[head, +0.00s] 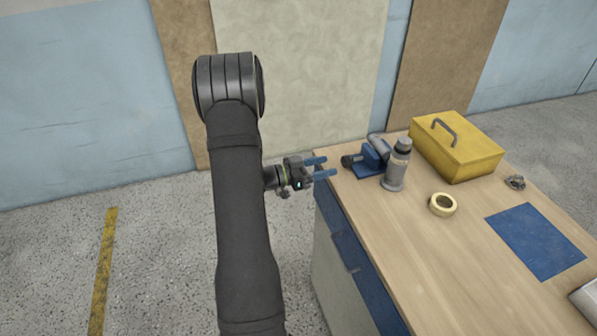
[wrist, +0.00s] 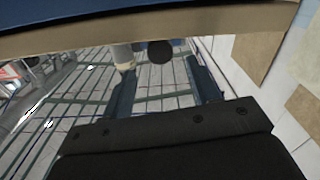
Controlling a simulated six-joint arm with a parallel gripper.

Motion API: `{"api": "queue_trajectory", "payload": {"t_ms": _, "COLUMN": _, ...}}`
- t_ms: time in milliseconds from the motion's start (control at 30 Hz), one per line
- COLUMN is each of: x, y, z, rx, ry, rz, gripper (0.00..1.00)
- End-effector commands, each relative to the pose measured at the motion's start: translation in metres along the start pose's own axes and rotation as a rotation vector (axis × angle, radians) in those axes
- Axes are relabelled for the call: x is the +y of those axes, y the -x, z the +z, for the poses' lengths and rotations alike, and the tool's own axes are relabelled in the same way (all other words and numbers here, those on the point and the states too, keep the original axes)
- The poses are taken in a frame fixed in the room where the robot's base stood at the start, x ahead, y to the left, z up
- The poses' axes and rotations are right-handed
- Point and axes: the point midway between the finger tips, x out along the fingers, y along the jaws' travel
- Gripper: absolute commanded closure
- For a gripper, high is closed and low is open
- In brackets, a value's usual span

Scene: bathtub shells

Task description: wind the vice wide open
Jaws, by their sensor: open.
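The blue vice (head: 371,158) sits at the far left corner of the wooden workbench (head: 415,240). Its dark screw end (head: 350,160) faces my gripper. My gripper (head: 325,166) is open and empty, with its two blue fingers pointing toward the vice, just off the bench's left edge and a short gap from the screw end. In the wrist view, a dark round knob (wrist: 159,51), apparently the vice's screw end, shows between and beyond the open fingers. The vice's jaws are partly hidden behind the grey bottle, so their opening cannot be told.
The grey bottle (head: 397,166) stands close against the vice's right side. A yellow toolbox (head: 470,160) is behind to the right. A tape roll (head: 443,204), a small metal part (head: 514,182) and a blue mat (head: 537,241) lie farther right. The bench's front left is clear.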

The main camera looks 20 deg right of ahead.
Motion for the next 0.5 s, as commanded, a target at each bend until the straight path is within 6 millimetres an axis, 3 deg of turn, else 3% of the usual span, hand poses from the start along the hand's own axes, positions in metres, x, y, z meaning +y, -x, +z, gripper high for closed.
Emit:
{"api": "queue_trajectory", "payload": {"t_ms": 200, "x": -0.001, "y": 0.048, "z": 0.0, "rx": 0.0, "ry": -0.001, "rz": -0.004, "gripper": 0.45}}
{"api": "queue_trajectory", "payload": {"t_ms": 500, "x": 0.0, "y": 0.078, "z": 0.0, "rx": 0.0, "ry": -0.001, "rz": -0.001, "gripper": 0.45}}
